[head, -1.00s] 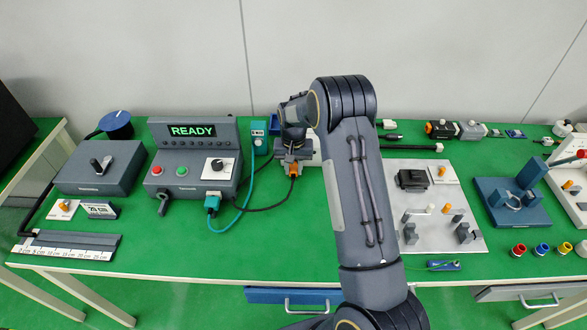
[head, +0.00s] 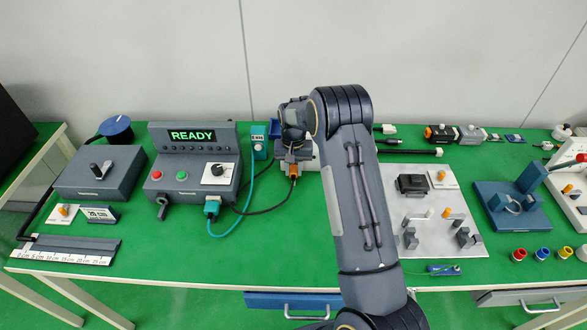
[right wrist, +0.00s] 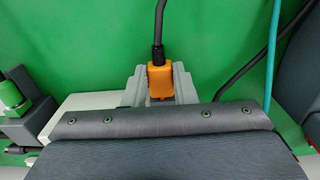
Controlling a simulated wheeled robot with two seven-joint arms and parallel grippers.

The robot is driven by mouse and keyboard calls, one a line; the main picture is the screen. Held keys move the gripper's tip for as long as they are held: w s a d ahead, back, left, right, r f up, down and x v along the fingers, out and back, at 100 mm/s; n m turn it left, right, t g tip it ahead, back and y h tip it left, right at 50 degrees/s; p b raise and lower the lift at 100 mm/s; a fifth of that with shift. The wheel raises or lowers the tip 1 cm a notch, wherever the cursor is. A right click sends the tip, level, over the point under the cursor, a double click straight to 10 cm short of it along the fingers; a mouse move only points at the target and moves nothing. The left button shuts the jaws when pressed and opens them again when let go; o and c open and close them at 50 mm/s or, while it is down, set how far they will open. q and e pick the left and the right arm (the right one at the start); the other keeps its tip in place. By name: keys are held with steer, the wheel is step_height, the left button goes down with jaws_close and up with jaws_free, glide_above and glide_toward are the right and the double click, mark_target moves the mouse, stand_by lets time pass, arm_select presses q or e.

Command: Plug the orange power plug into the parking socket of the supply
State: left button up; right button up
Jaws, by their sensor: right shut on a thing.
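The orange power plug (right wrist: 160,80) sits between the fingers of my right gripper (right wrist: 158,88), with its black cable leading away over the green table. In the head view my right gripper (head: 293,160) is shut on the plug (head: 293,169), in front of a white box (head: 313,158) at the back of the table. The white box is largely hidden by my arm. I cannot see a parking socket, nor whether the plug's front end touches anything. My left gripper is not in view.
A grey console (head: 192,162) showing READY stands left of my gripper, with a teal plug (head: 211,207) and cable at its front. A teal meter (head: 258,140) stands between them. A pale fixture plate (head: 432,225) lies to the right. The table front near the middle is clear.

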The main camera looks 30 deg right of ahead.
mark_target(294, 171)
steer(key=o, duration=1.1)
steer(key=shift+w+d, duration=0.1)
steer(key=shift+w, duration=0.05)
steer(key=shift+r+b, duration=0.55)
steer(key=shift+r, duration=3.4)
